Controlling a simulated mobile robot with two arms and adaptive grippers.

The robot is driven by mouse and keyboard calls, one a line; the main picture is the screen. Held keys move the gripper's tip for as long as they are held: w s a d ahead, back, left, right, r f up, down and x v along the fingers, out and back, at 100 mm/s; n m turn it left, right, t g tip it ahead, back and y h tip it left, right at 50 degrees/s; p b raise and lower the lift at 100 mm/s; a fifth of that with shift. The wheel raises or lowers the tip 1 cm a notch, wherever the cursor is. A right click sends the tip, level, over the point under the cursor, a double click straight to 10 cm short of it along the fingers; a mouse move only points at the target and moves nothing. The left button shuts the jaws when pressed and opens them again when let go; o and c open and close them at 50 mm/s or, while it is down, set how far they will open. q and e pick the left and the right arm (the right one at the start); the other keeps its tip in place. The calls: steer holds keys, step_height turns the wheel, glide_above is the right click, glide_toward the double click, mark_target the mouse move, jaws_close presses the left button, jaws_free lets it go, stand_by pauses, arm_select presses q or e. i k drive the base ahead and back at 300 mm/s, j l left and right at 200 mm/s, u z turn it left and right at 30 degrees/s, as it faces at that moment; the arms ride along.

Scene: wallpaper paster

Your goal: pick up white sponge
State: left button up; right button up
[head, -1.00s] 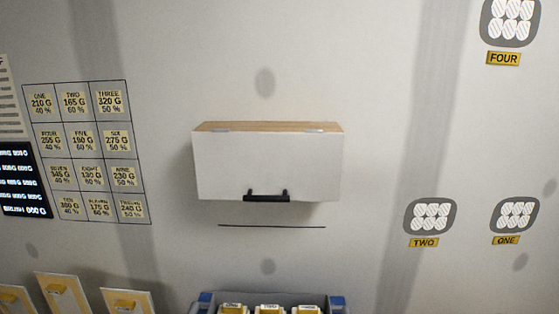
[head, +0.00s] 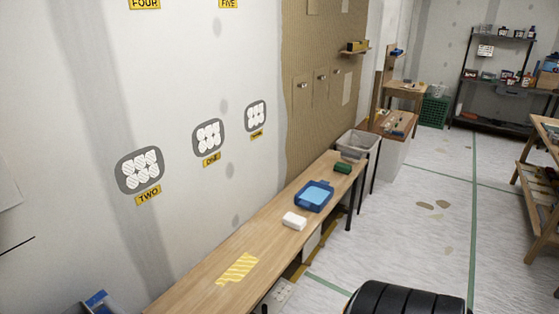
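A white block that looks like the white sponge (head: 294,221) lies on the long wooden table (head: 203,277) along the wall. It sits near the table's right edge, just in front of a blue tray (head: 303,207). Nothing covers it. Neither of my grippers is in view.
The blue tray holds something light blue. A green block (head: 342,168) lies farther back on the table, before a grey bin (head: 357,147). Yellow striped marking (head: 238,268) is on the nearer tabletop. Open floor (head: 420,215) lies right of the table; shelves (head: 490,85) stand beyond.

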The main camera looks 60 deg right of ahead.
mark_target(295, 222)
steer(key=z, duration=1.95)
steer(key=u, duration=0.2)
steer(key=i+l+u, duration=0.15)
steer(key=u, duration=0.25)
steer(key=i+l+u, duration=0.15)
steer(key=l+u, duration=0.25)
steer(key=i+l+u, duration=0.1)
steer(key=u, duration=0.3)
